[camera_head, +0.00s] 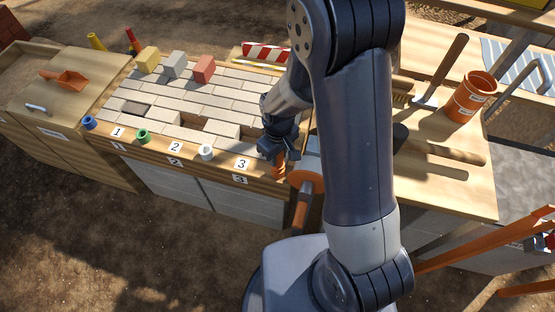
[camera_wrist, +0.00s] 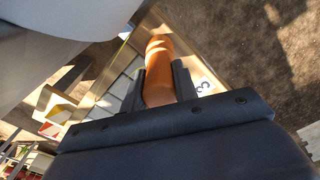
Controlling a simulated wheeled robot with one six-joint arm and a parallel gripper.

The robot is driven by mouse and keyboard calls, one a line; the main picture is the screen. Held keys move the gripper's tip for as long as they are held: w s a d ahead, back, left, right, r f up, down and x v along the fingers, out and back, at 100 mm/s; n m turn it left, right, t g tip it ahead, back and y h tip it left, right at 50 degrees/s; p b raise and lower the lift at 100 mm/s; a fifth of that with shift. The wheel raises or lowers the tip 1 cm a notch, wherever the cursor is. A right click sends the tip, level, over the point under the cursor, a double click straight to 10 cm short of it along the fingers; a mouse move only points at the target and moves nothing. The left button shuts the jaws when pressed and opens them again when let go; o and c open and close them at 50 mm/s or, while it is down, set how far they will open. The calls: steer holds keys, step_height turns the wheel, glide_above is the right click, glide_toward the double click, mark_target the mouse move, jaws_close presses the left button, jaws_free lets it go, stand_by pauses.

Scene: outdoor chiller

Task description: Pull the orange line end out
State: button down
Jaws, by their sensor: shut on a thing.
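The orange line end (camera_head: 279,168) shows just below my gripper (camera_head: 278,148) at the front right of the brick-topped bench, past label 3. In the wrist view the orange piece (camera_wrist: 158,62) stands between the two dark fingers of my gripper (camera_wrist: 159,85), which are shut on it. Its lower part is hidden by the gripper body. In the head view my arm hides part of the bench around it. I cannot tell whether it is still seated in the bench.
Blue (camera_head: 88,122), green (camera_head: 143,135) and white (camera_head: 206,152) ends sit along the bench's front edge. Yellow (camera_head: 148,60), grey (camera_head: 174,65) and red (camera_head: 203,69) blocks stand behind. An orange pot (camera_head: 467,98) stands on the right table. Bare ground lies in front.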

steer(key=shift+r, duration=0.1)
steer(key=shift+r+p, duration=1.95)
steer(key=shift+r, duration=0.7)
steer(key=c, duration=1.6)
jaws_free()
jaws_close()
